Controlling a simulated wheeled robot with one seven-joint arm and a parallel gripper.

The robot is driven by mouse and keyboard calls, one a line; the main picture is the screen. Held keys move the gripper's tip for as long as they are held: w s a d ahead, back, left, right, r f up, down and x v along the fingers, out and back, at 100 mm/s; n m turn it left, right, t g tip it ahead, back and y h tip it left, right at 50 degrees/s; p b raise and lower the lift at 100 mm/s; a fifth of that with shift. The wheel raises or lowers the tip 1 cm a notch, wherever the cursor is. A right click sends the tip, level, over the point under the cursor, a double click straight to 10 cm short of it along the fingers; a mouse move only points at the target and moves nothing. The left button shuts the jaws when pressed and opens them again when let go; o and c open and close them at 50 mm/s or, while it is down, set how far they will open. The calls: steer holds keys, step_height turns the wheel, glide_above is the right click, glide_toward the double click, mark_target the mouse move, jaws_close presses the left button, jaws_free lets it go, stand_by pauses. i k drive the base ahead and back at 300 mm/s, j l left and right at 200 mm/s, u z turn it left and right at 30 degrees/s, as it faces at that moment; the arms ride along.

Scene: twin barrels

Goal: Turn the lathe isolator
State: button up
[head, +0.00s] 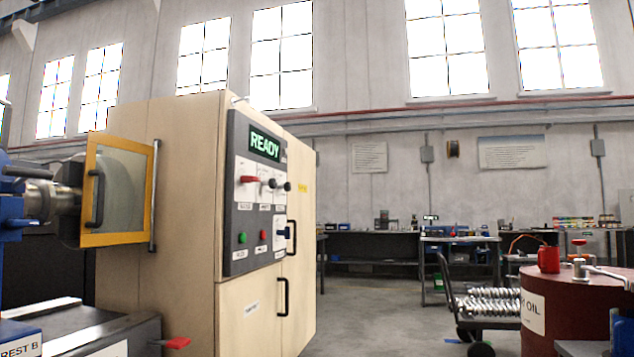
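The lathe's tall beige cabinet (180,190) stands left of centre, with a dark control panel (238,215) on its front. A green display (265,145) on the panel reads READY. Below it are a red lever handle (249,179) lying about level on a white plate, and black knobs (272,184) to its right. The small labels are unreadable, so I cannot tell which control is the isolator. My gripper is not in view.
A yellow-framed guard (88,190) and the lathe bed (90,325) are at left. Black door handles (284,297) stick out from the cabinet. A dark red oil barrel (570,310) bears a red can (548,259) at right, beside a loaded trolley (490,303). Floor (385,310) between is clear.

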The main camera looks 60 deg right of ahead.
mark_target(244, 178)
steer(key=k+z, duration=0.1)
steer(key=z, duration=1.3)
steer(key=u, duration=0.35)
steer(key=i+l+u, duration=0.6)
steer(key=l+u, duration=0.2)
